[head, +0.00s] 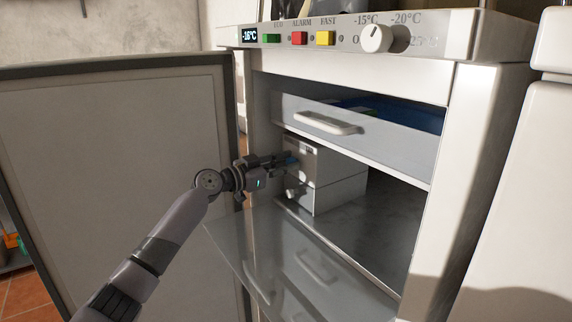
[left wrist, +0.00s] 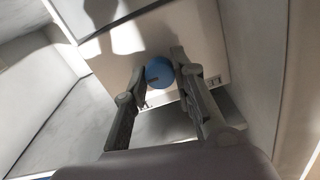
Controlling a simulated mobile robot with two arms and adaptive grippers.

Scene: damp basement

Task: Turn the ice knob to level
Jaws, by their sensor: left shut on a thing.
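The blue ice knob (left wrist: 159,73) sits on the front of a white box (head: 330,163) inside the open freezer. My left gripper (head: 287,160) reaches into the freezer from the left. In the left wrist view, the fingers of my left gripper (left wrist: 160,72) lie on either side of the knob, shut on it. A dark mark shows on the knob's face. In the head view the fingers hide most of the knob. The print on the box is too small to read. My right gripper is not in view.
The freezer door (head: 110,150) stands wide open at the left. A drawer with a white handle (head: 327,123) is above the box, and a clear flap (head: 290,270) hangs below. The control panel (head: 345,36) has coloured buttons, a white dial (head: 376,38) and a display reading -16°C.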

